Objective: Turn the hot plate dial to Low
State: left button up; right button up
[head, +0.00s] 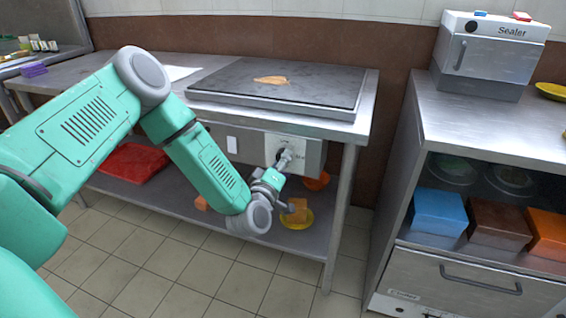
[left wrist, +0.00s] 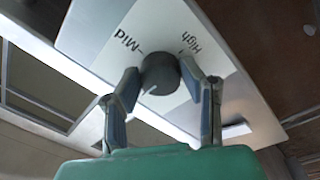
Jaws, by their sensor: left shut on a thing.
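The hot plate (head: 325,90) is a dark flat slab on the metal counter, with a yellowish piece of food (head: 272,80) on it. Its grey control panel hangs below the counter's front, with a white label plate (head: 272,141). In the left wrist view the round dark dial (left wrist: 160,72) sits on this label plate (left wrist: 113,20), with "Mid" and "High" readable around it. "Low" is not readable. My left gripper (head: 285,158) reaches the panel; in the left wrist view its two fingers (left wrist: 166,88) are closed on the dial's sides. The dial's exact pointing is unclear. My right gripper is not in view.
A shelf under the counter holds a red tray (head: 132,163) and a yellow plate (head: 297,221) with orange food. A counter leg (head: 339,215) stands right of the panel. At right, a metal cabinet (head: 480,120) carries a white sealer (head: 490,55). Tiled floor lies open in front.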

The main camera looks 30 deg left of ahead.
pick_arm(q)
jog(key=shift+a+r+n, duration=0.25)
jog(key=shift+n, duration=0.05)
jog(key=o, duration=1.1)
jog(key=shift+c, duration=0.2)
jog(key=shift+o, duration=0.4)
jog(key=shift+f, duration=0.1)
jog(key=shift+s+f, duration=0.1)
jog(key=shift+f, duration=0.05)
jog(key=v, duration=1.1)
jog(key=shift+s, duration=0.4)
jog(key=shift+d+f, duration=0.1)
